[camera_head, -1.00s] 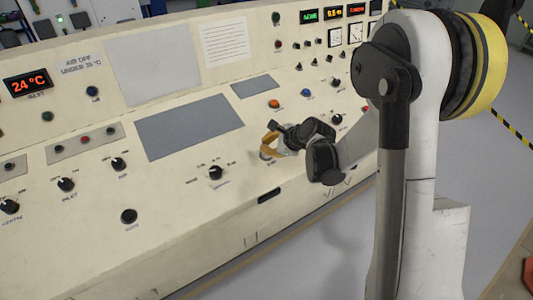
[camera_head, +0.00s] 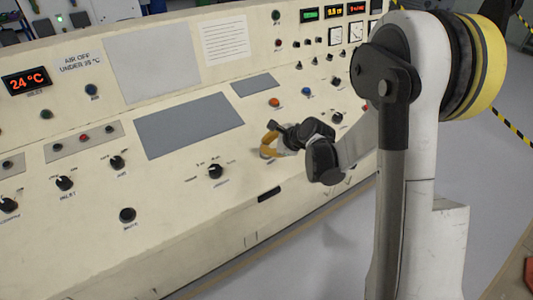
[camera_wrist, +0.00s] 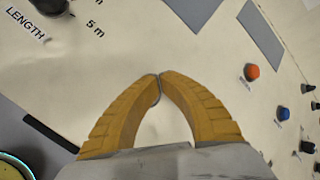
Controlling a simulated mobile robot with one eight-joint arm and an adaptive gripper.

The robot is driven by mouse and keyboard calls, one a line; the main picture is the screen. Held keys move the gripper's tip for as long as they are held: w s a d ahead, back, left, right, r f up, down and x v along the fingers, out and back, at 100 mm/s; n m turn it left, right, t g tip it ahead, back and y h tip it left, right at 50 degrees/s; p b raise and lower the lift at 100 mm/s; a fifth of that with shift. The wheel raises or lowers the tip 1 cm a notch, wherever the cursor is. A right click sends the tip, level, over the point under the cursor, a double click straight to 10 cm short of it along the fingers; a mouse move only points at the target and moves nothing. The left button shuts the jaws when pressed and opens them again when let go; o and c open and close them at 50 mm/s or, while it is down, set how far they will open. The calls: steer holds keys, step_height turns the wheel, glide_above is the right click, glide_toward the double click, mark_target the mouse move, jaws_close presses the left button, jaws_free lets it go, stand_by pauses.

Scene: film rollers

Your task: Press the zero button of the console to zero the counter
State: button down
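The cream console (camera_head: 190,235) fills the left and middle of the head view. My gripper (camera_head: 267,150), with yellow fingers, is low over its sloping panel, right of a black selector knob (camera_head: 215,171). In the wrist view my gripper (camera_wrist: 160,75) is shut, its fingertips meeting, with nothing clearly held. A small label shows just below the fingers in the head view, too small to read. I cannot make out the zero button; the fingers may hide it. Lit displays, one yellow (camera_head: 332,12), stand at the console's top right; their digits are too small to read surely.
An orange button (camera_head: 274,102) and a blue button (camera_head: 306,91) are beyond my gripper; the orange one also shows in the wrist view (camera_wrist: 252,71). A flat grey panel (camera_head: 190,125) lies to the left. Grey floor is open to the right.

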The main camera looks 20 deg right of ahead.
steer(key=shift+f+b, duration=0.45)
stand_by(0.7)
steer(key=shift+r, duration=0.1)
steer(key=shift+s+r+p, duration=0.1)
steer(key=shift+r+p, duration=0.5)
steer(key=shift+r, duration=0.2)
steer(key=shift+s+d+r+p, duration=0.1)
steer(key=shift+s+r+p, duration=0.05)
steer(key=shift+r+p, duration=0.55)
steer(key=shift+s+d+r+p, duration=0.15)
steer(key=shift+r+p, duration=0.25)
steer(key=shift+r, duration=0.5)
steer(key=shift+s+a+r+p, duration=0.1)
steer(key=shift+s+r+p, duration=0.1)
steer(key=shift+r+p, duration=0.5)
steer(key=shift+s+r, duration=0.1)
steer(key=shift+r, duration=0.05)
